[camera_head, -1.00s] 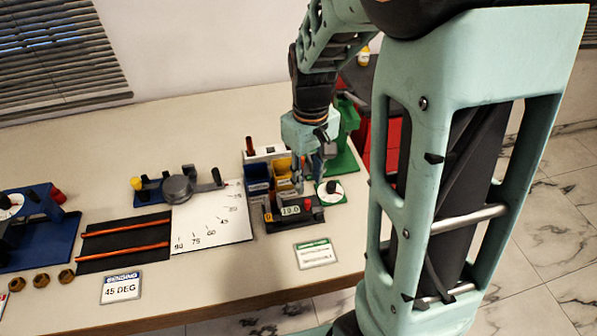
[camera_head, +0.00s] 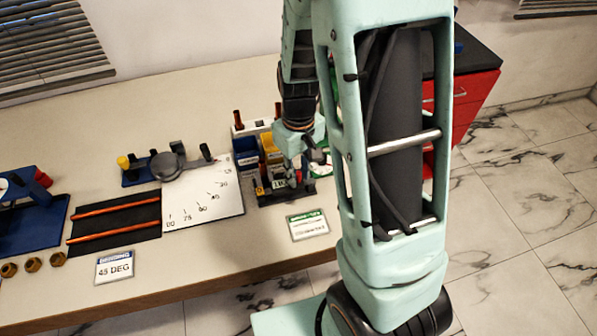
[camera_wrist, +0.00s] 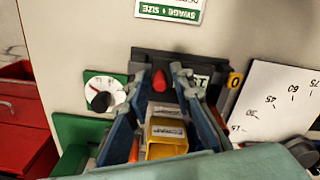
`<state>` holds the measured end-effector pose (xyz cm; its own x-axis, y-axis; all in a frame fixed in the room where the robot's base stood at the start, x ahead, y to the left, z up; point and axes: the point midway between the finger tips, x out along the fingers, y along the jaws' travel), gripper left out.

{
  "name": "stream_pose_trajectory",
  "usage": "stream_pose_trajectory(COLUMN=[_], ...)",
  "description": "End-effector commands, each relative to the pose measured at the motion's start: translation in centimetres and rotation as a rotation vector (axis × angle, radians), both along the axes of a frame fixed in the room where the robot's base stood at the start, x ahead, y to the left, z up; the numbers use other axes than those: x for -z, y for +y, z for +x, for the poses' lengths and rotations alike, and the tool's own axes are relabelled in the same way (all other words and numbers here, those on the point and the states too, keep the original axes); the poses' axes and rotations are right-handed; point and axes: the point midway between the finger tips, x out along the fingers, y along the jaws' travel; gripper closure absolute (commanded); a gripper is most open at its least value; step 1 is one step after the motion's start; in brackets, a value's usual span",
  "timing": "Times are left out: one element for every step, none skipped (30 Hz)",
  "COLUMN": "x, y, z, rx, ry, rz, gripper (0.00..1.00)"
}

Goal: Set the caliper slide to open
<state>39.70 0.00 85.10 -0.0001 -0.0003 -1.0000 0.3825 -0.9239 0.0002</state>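The caliper is a low black device (camera_head: 302,194) at the front right of the bench, with a digital display (camera_head: 279,184) whose digits I cannot read fully. In the wrist view its black body (camera_wrist: 150,57) lies crosswise, with a red knob (camera_wrist: 160,83) standing up from it and a yellow "0" tag (camera_wrist: 234,79) at one end. My gripper (camera_wrist: 162,76) is open, its two fingers on either side of the red knob with visible gaps.
Yellow and grey bins (camera_wrist: 166,137) stand close behind the caliper. A green-based dial gauge (camera_wrist: 103,92) is beside it. A "SWAGE + SIZE" card (camera_wrist: 170,8) lies in front. The angle sheet (camera_head: 205,190) and bender (camera_head: 168,165) are to the left.

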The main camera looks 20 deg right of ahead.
Motion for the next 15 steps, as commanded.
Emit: stream_pose_trajectory(x=[-0.01,-0.02,-0.02,-0.02,-0.02,-0.03,-0.03,-0.03,-0.03,-0.03,-0.04,-0.04,-0.04,-0.04,-0.04], y=[0.00,0.00,0.00,0.00,0.00,0.00,0.00,0.00,0.01,0.01,0.00,0.00,0.01,0.01,-0.01], z=[0.01,0.01,0.01,0.01,0.01,0.01,0.01,0.01,0.02,0.02,0.02,0.02,0.02,0.02,0.03], rx=[0.000,0.000,0.000,0.000,0.000,0.000,0.000,0.000,0.000,0.000,0.000,0.000,0.000,0.000,0.000], ry=[0.000,0.000,0.000,0.000,0.000,0.000,0.000,0.000,0.000,0.000,0.000,0.000,0.000,-0.001,-0.001], rz=[0.000,0.000,0.000,0.000,0.000,0.000,0.000,0.000,0.000,0.000,0.000,0.000,0.000,0.000,0.000], gripper=[0.87,0.90,0.94,0.98,1.00,1.00,1.00,1.00,1.00,1.00,1.00,1.00,1.00,1.00,1.00])
